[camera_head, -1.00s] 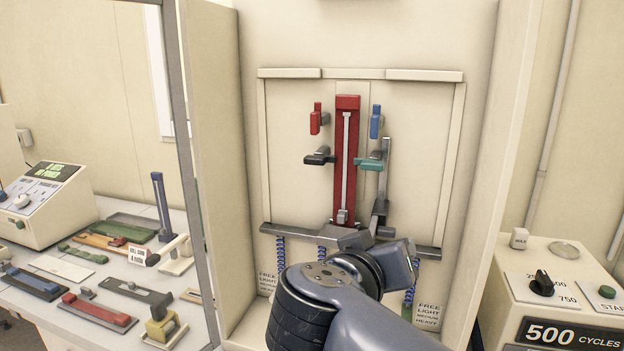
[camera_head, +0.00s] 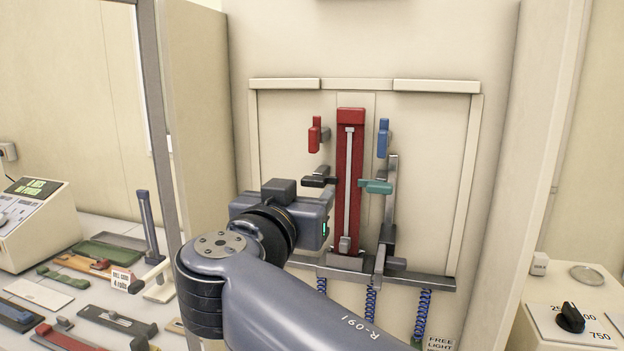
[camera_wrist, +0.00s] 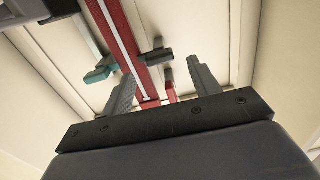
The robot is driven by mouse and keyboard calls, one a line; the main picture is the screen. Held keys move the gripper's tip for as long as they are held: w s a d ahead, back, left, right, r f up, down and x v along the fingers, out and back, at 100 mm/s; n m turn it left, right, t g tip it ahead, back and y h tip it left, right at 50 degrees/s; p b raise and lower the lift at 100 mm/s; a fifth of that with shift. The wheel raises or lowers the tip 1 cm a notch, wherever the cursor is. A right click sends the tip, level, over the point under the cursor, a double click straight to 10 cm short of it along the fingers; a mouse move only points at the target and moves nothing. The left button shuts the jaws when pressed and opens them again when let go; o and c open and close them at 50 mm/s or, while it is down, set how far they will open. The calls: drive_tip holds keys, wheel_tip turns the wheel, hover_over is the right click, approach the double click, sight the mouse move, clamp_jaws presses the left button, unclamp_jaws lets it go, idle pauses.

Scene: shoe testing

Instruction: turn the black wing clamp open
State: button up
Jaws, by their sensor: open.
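The black wing clamp (camera_head: 320,181) sticks out sideways at the left of the red upright bar (camera_head: 357,204). Its wing lies roughly level in the head view. In the wrist view, which is turned over, the black wing clamp (camera_wrist: 157,56) shows just beyond and between my fingertips, with no finger seen touching it. My gripper (camera_wrist: 162,70) is open and empty, one finger on each side of the view.
A red clamp (camera_head: 315,134) is above the black one. A blue clamp (camera_head: 383,138) and a teal clamp (camera_head: 375,187) are right of the bar. A grey rail (camera_head: 430,280) runs below. A frame post (camera_head: 157,120) and cluttered bench stand left; a dial box (camera_head: 572,318) stands right.

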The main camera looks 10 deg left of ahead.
sight(312, 184)
drive_tip(key=shift+w+d+p, duration=0.15)
drive_tip(key=shift+w+p, duration=0.1)
drive_tip(key=shift+w, duration=0.8)
drive_tip(key=shift+w+d+p, duration=0.15)
drive_tip(key=shift+w+p, duration=0.1)
drive_tip(key=shift+w, duration=0.75)
drive_tip(key=c, duration=1)
